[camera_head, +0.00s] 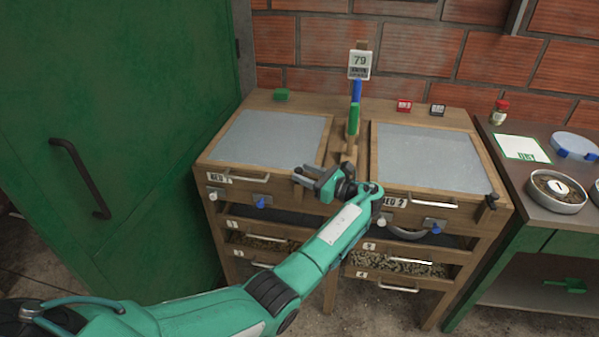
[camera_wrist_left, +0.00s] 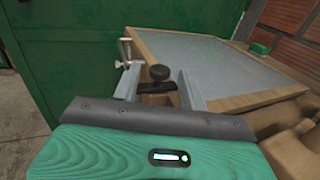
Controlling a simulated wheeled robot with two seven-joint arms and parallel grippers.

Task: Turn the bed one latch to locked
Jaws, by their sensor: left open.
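The bed one drawer (camera_head: 265,140), with its "BED 1" label, has a grey top in a wooden frame. In the left wrist view, its latch (camera_wrist_left: 157,88) is a small black lever with a round black knob, at the bed's near corner. My left gripper (camera_head: 304,178) is at the right front corner of bed one, jaws open. The wrist view shows its two fingers (camera_wrist_left: 157,92) on either side of the latch, apart from each other. Whether they touch it I cannot tell. In the head view the gripper mostly hides the latch. My right gripper is not in view.
Bed two (camera_head: 430,158) stands to the right with a similar black latch (camera_head: 491,201) at its right corner. A post with a "79" sign (camera_head: 359,64) rises between the beds. A green door (camera_head: 110,130) is at left. A side table (camera_head: 535,180) holds dishes at right.

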